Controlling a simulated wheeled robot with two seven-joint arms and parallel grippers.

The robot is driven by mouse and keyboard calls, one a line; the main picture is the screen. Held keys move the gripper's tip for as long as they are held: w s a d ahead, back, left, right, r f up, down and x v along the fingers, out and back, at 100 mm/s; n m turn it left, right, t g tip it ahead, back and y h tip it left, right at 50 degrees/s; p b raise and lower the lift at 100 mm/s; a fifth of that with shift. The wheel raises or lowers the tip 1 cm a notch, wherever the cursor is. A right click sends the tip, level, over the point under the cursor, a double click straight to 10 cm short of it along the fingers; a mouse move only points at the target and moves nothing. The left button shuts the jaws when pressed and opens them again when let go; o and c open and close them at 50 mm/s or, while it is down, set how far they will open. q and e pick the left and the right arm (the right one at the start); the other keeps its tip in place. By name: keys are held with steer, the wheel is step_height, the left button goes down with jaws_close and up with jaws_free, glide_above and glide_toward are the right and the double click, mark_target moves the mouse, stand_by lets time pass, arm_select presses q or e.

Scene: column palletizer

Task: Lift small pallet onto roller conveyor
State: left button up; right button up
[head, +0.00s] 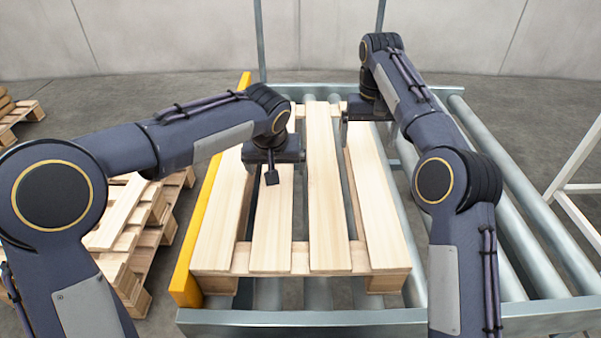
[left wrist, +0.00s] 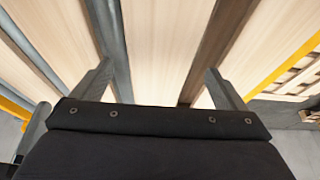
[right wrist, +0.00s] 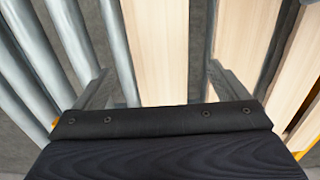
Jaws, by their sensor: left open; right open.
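The small wooden pallet (head: 325,215) lies flat on the roller conveyor (head: 508,255), with its left side beside the yellow rail (head: 203,215). My left gripper (head: 271,177) is over the pallet's left slats, open and empty. In the left wrist view the slats (left wrist: 165,40) show between and beyond its spread fingers (left wrist: 160,85). My right gripper (head: 345,122) is at the pallet's far right part, open, its fingers partly hidden by its own body.
A stack of wooden pallets (head: 130,225) stands on the floor left of the yellow rail. Another pallet stack (head: 15,115) is at the far left. Bare rollers lie to the pallet's right. A white frame (head: 575,165) stands at the right edge.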

mark_target(278, 167)
arm_select(q)
steer(key=x, duration=0.7)
steer(key=shift+f, duration=0.1)
arm_select(e)
step_height(278, 167, down, 7)
